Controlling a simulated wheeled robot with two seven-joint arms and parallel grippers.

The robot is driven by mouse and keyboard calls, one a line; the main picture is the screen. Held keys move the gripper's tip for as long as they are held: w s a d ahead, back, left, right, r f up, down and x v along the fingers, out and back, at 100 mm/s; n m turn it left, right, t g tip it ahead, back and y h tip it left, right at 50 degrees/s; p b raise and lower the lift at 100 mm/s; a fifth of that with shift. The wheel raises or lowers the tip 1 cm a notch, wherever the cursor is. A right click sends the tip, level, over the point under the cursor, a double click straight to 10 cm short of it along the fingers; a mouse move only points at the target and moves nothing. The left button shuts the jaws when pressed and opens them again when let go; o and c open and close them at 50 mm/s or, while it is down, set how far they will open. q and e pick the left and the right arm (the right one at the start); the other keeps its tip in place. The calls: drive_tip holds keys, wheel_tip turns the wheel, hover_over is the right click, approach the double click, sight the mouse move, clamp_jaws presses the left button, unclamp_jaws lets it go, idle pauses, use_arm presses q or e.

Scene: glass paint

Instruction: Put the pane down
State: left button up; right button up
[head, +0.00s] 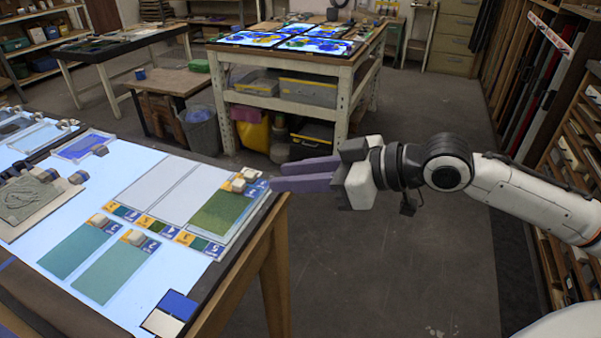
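A green textured pane (222,212) lies flat on the lit table (170,316), in the right-hand place of a rack beside two pale empty-looking places (147,184). Two teal panes (76,251) (118,273) lie flat nearer the front. I cannot tell which one the task means. My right gripper (276,176) comes in from the right, with its purple fingers pointing left just off the table's right edge. A gap shows between the fingers and I see no pane in them. My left gripper is not in view.
Small pale blocks (247,174) and numbered blue and yellow tags sit by the panes. A blue and white sample (170,312) lies at the front corner. A grey carved slab (28,200) is at left. Open floor (420,270) lies right of the table.

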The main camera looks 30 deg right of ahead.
drive_tip(key=s+d+f+m+h, duration=0.2)
drive_tip(key=f, duration=0.9)
drive_tip(key=s+d+f+m+h, duration=0.1)
drive_tip(key=s+f+m, duration=0.1)
drive_tip(key=f, duration=0.9)
drive_tip(key=s+a+f+g+h, duration=0.1)
drive_tip(key=s+a+f, duration=0.3)
drive_tip(key=s+f, duration=0.3)
drive_tip(key=s+a+f+m+g+h, duration=0.1)
drive_tip(key=s+a+f, duration=0.3)
drive_tip(key=s+f, duration=0.4)
wheel_tip(320, 180, down, 3)
drive_tip(key=shift+a+r+m+h, duration=0.2)
drive_tip(key=shift+m+h, duration=0.1)
drive_tip(key=shift+h, duration=0.2)
drive_tip(key=shift+s, duration=0.1)
